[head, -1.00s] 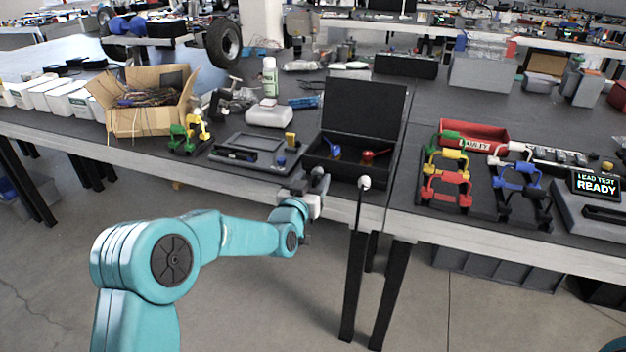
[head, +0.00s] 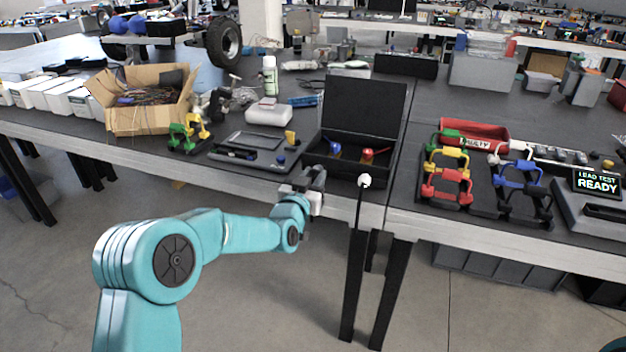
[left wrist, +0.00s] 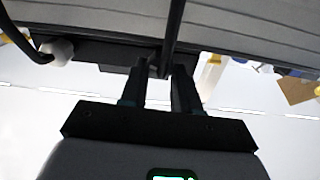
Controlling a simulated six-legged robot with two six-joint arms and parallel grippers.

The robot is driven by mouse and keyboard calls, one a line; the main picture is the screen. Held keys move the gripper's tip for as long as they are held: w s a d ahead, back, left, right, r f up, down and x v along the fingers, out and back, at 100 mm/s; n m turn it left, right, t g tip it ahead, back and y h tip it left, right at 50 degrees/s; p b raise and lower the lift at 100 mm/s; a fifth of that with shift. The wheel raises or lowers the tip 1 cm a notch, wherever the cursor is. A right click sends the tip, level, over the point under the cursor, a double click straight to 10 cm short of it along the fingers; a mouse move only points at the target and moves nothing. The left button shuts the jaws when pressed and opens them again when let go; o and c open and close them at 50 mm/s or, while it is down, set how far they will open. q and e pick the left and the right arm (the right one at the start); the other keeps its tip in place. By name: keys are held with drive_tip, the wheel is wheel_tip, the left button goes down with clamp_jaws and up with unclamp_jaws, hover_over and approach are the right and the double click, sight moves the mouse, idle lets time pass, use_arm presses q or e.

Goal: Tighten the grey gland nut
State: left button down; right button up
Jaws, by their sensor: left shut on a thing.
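The open black box (head: 352,115) stands at the front edge of the table, with a white gland (head: 364,181) and its hanging black cable on the near side. My left gripper (head: 318,174) is at the box's near side, left of the white gland. It is shut on the grey gland nut, which the fingers mostly hide. In the left wrist view my fingers (left wrist: 160,75) come together around a small dark piece, and a black cable (left wrist: 173,30) runs away from it. The white gland (left wrist: 57,50) also shows there at the left. My right gripper is not in view.
Left of the box lie a grey tray (head: 240,153), green and yellow clamps (head: 190,135) and a cardboard box (head: 140,115). To the right are coloured handles (head: 448,180), a red bin (head: 474,136) and a lit display (head: 597,184). Table legs stand below the gripper.

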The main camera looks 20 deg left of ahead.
use_arm(q)
drive_tip(key=m+b, duration=0.2)
drive_tip(key=m, duration=0.1)
drive_tip(key=shift+f, duration=0.2)
drive_tip(key=m+b, duration=0.1)
drive_tip(key=m, duration=0.2)
drive_tip(key=shift+d+r+m+b, duration=0.1)
drive_tip(key=shift+m+b, duration=0.2)
drive_tip(key=shift+m, duration=0.1)
drive_tip(key=m, duration=0.3)
drive_tip(key=shift+m+b, duration=0.3)
drive_tip(key=shift+b, duration=0.1)
drive_tip(key=shift+m, duration=2.2)
drive_tip(key=c, duration=0.8)
unclamp_jaws()
